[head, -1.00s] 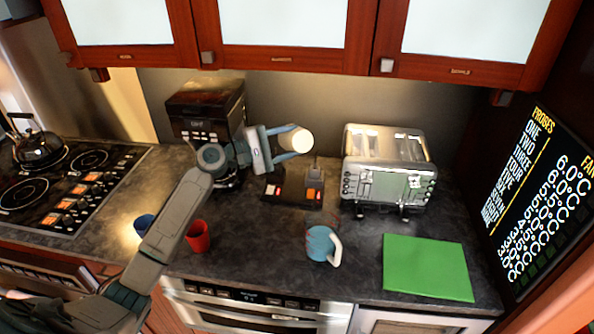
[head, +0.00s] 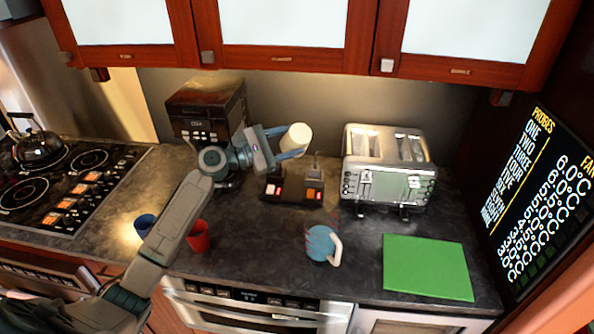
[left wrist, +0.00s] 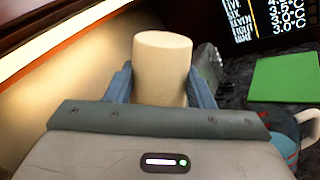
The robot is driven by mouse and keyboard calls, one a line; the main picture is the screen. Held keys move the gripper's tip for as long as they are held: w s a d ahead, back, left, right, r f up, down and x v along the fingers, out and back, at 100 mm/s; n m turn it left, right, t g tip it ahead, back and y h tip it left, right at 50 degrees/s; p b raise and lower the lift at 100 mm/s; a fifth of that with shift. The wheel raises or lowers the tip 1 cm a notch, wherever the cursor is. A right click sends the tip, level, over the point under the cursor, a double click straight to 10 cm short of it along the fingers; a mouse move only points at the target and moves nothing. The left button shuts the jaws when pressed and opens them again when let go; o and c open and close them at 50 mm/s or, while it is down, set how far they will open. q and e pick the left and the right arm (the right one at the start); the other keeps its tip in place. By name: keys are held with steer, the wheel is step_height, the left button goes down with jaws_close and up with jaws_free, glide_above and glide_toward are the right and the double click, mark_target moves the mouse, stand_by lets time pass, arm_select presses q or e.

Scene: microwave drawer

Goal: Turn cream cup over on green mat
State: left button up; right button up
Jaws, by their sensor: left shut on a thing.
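The cream cup (head: 299,133) is held up above the back of the counter by my left gripper (head: 290,145). In the left wrist view, the cream cup (left wrist: 161,68) sits between the two blue-grey fingers of my left gripper (left wrist: 160,88), which are shut on it. Its lower part is hidden there, and I cannot tell which end is its mouth. The green mat (head: 428,267) lies bare and flat at the right front of the counter. It also shows at the right of the left wrist view (left wrist: 284,79). My right gripper is not in view.
A silver toaster (head: 388,170) stands right of the cup, behind the mat. A blue mug with a pale handle (head: 320,244) is left of the mat. A red cup (head: 198,237) and a blue cup (head: 145,224) are near my left arm. A coffee machine (head: 207,112) stands at the back.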

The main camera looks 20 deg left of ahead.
arm_select(q)
steer(key=n, duration=0.6)
steer(key=shift+y, duration=0.3)
steer(key=shift+n, duration=0.3)
